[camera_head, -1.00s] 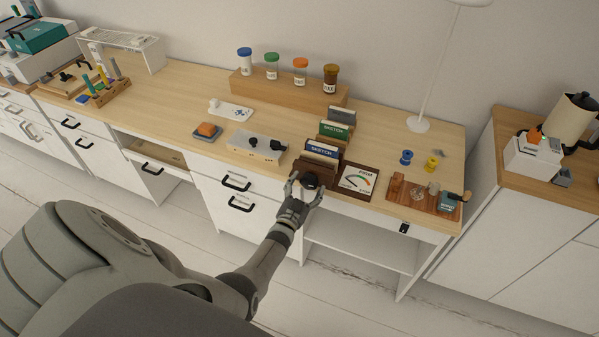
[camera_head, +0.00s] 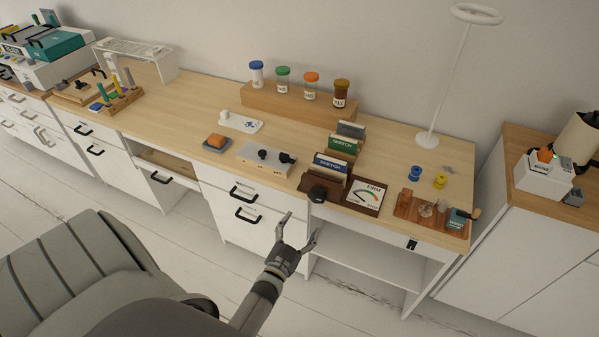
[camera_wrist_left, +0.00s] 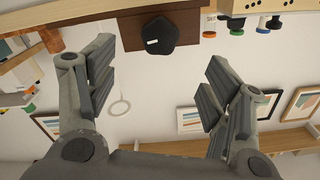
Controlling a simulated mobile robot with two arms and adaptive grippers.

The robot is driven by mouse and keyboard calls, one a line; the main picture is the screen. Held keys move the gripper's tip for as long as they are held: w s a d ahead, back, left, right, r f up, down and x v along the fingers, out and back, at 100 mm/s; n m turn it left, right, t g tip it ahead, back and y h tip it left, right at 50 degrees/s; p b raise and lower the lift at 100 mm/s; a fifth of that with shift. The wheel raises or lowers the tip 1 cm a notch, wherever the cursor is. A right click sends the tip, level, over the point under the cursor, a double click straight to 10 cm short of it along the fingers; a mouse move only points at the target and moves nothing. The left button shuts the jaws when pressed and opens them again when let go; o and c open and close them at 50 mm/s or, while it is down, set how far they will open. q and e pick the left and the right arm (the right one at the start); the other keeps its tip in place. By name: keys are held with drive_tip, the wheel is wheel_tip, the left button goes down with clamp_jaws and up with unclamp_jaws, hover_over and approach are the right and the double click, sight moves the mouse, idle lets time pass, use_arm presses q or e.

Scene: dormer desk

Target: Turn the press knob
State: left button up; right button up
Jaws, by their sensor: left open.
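The press knob (camera_head: 318,194) is a black, lobed knob on the front of a dark brown wooden press (camera_head: 345,200) at the desk's front edge. In the left wrist view the knob (camera_wrist_left: 160,35) shows a white mark on its face and sits on a brown block (camera_wrist_left: 188,28). A gauge card (camera_head: 367,195) marked "FIRM" is beside it on the right. My left gripper (camera_head: 302,230) is open and empty, in front of the desk and apart from the knob. In the left wrist view my gripper (camera_wrist_left: 160,72) has its fingers spread either side of the knob's line. My right gripper is not in view.
Books (camera_head: 330,166) stand right behind the knob. A grey box with black knobs (camera_head: 265,159) is to the left, and a wooden tray with small items (camera_head: 408,206) to the right. The space between my gripper and the desk front is clear.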

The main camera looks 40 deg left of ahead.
sight(315, 198)
use_arm(q)
drive_tip(key=w+d+f+m+g+h+b, duration=0.15)
drive_tip(key=f+m+b, duration=0.3)
drive_tip(key=m, duration=1.25)
drive_tip(key=d+f+m+g+h+b, duration=0.25)
drive_tip(key=f+m+b, duration=0.2)
drive_tip(key=m, duration=1.35)
drive_tip(key=w+a+r+m+t+y+b, duration=0.15)
drive_tip(key=r+m+b, duration=0.3)
drive_tip(key=m, duration=1.25)
drive_tip(key=a+r+m+t+y+b, duration=0.2)
drive_tip(key=a+r+m+t+b, duration=0.3)
drive_tip(key=m, duration=1.1)
drive_tip(key=w, duration=0.3)
drive_tip(key=w+g+p, duration=0.1)
drive_tip(key=w, duration=0.2)
drive_tip(key=w+g, duration=0.1)
drive_tip(key=w, duration=0.2)
drive_tip(key=shift+w+a+r, duration=0.2)
drive_tip(key=shift+w+a, duration=0.1)
drive_tip(key=shift+w, duration=0.05)
